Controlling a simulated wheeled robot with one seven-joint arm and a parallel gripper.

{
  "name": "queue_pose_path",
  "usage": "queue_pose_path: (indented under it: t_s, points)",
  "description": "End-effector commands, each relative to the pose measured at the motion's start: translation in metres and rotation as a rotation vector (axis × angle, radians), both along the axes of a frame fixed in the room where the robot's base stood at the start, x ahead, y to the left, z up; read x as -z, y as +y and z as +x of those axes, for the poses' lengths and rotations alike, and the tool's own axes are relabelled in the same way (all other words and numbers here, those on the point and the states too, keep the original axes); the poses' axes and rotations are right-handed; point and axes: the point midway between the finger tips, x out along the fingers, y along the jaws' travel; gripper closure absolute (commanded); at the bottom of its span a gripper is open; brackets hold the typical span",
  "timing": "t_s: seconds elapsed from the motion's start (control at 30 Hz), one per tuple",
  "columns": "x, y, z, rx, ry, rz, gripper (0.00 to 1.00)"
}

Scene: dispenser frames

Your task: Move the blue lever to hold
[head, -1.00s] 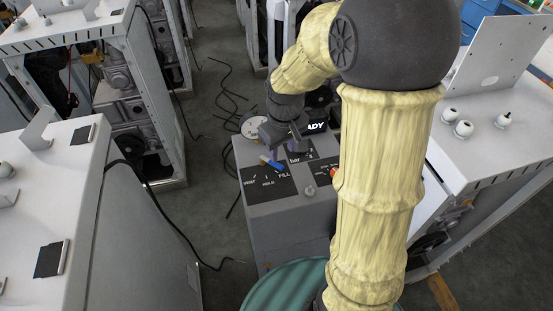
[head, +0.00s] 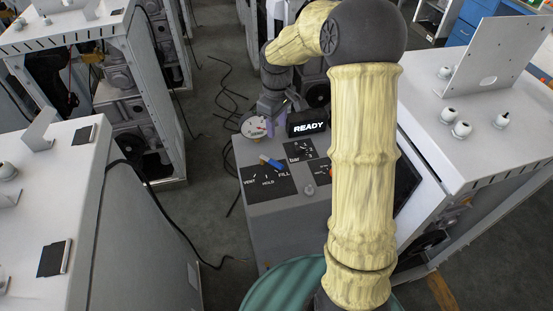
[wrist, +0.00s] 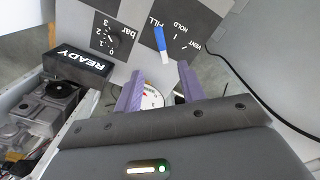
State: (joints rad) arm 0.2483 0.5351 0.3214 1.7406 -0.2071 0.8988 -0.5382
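The blue lever (head: 270,162) sits on the dispenser's top, on a black label plate (head: 266,182) marked VENT, HOLD and FILL. In the wrist view the lever (wrist: 160,39) has a white end, and its blue end lies beside the word FILL, away from the HOLD and VENT marks. My gripper (wrist: 159,88) is open, with two purple fingers apart and nothing held between them. In the head view it is behind the lever, near the round gauge, and not touching the lever. The gauge (wrist: 152,99) shows between the fingers in the wrist view.
A black READY display (head: 308,123) stands right of the gauge. A bar selector plate (head: 301,149) and a small grey knob (head: 309,190) are beside the lever. White cabinets stand left and right. A green drum (head: 285,285) is in front.

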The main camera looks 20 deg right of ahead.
Motion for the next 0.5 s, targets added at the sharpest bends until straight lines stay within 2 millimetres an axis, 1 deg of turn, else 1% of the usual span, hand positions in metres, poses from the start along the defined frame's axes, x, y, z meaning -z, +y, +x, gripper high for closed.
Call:
queue_pose_path:
  t_s: [0.03, 0.5]
  points:
    - [0.008, 0.000, -0.001, -0.001, 0.006, 0.000, 0.60]
    - [0.090, 0.000, -0.001, -0.001, 0.006, 0.000, 0.60]
